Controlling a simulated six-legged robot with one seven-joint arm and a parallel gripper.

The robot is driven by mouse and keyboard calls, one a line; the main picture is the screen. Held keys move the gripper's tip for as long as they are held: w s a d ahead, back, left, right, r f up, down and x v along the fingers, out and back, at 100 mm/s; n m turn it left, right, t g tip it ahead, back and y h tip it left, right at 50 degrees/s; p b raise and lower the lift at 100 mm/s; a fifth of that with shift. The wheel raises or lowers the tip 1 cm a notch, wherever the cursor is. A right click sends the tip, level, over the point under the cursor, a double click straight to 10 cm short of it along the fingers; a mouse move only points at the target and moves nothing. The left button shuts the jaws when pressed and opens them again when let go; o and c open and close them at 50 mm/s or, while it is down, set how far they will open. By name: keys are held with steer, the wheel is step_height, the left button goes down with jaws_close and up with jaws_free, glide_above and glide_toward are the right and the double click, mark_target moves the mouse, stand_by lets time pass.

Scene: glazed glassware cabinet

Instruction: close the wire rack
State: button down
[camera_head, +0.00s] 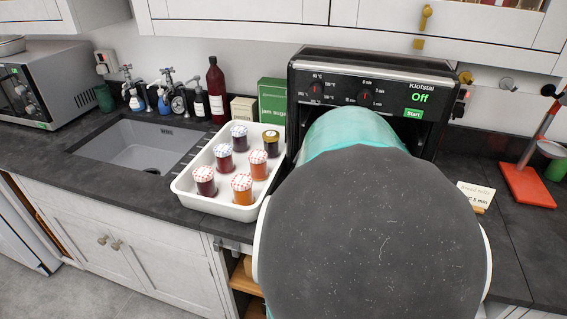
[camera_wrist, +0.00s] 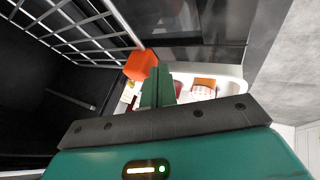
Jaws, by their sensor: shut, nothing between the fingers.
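The wire rack (camera_wrist: 85,37) shows in the wrist view at the upper left as a grey metal grid over a dark cavity. An orange block (camera_wrist: 141,65) sits at the rack's edge; I cannot tell whether it is part of the rack. My gripper (camera_wrist: 156,84) is shut and empty, its green fingers just beside the orange block. I cannot tell if they touch it. In the head view my arm covers the rack, my gripper and most of the black Klofstal machine (camera_head: 345,62), whose display reads "Off".
A white tray (camera_head: 183,190) with several lidded jars stands just left of the machine. A sink (camera_head: 140,143), bottles and a green box (camera_head: 272,101) lie farther left and behind. A red stand (camera_head: 527,186) and a small card (camera_head: 478,194) are on the right counter.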

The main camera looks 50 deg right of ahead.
steer(key=shift+s, duration=0.1)
steer(key=shift+w+d, duration=0.25)
steer(key=shift+d, duration=0.05)
steer(key=w+d, duration=0.1)
steer(key=d, duration=0.2)
steer(key=w+d, duration=0.2)
steer(key=d, duration=0.2)
steer(key=w+d, duration=0.1)
steer(key=d, duration=0.2)
steer(key=shift+w+d, duration=0.15)
steer(key=shift+w, duration=0.05)
steer(key=shift+w+d, duration=0.15)
steer(key=shift+d, duration=0.3)
steer(key=shift+r, duration=0.1)
steer(key=shift+a, duration=0.1)
